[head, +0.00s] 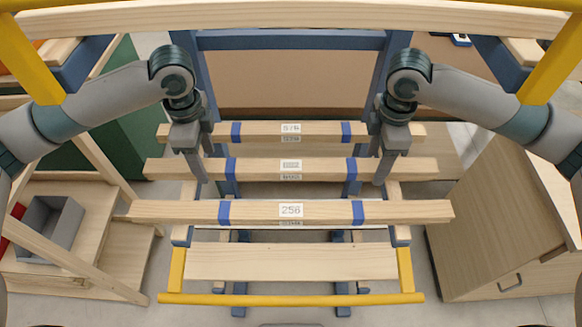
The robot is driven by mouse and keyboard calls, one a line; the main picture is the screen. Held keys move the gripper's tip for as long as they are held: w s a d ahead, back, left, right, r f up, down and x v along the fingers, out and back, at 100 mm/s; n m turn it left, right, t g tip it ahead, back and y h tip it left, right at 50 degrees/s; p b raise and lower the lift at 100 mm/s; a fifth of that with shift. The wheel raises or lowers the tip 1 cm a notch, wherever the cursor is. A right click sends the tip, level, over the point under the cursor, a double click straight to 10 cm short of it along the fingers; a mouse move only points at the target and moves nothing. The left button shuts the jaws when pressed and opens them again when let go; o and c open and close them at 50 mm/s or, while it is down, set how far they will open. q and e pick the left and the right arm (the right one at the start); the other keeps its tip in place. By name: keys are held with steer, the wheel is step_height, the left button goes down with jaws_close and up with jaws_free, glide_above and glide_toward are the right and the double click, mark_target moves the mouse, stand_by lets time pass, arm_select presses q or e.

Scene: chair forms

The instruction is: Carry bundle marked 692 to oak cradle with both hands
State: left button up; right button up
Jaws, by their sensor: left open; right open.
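Three bundles of pale wood with blue bands and white labels lie crosswise on a rack, one behind another. The nearest bundle (180,211) reads about 256. The middle bundle (250,166) has a small label that I cannot read surely; it may be 692. The far bundle (265,131) has a label like 528. My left gripper (201,163) is open, pointing down near the left part of the middle bundle. My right gripper (380,163) is open near its right part. Neither visibly holds anything. I cannot tell which structure is the oak cradle.
A wooden board (290,262) and a yellow bar (290,299) are at the rack's front. A wooden cabinet (500,220) stands right. A grey bin (50,222) sits on a shelf at left. A wooden beam (290,14) crosses the top, with yellow posts at both sides.

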arm_select(q)
steer(key=shift+f, duration=0.65)
arm_select(e)
steer(key=shift+f, duration=0.65)
arm_select(q)
jaws_close()
arm_select(e)
jaws_close()
arm_select(q)
steer(key=shift+r, duration=0.1)
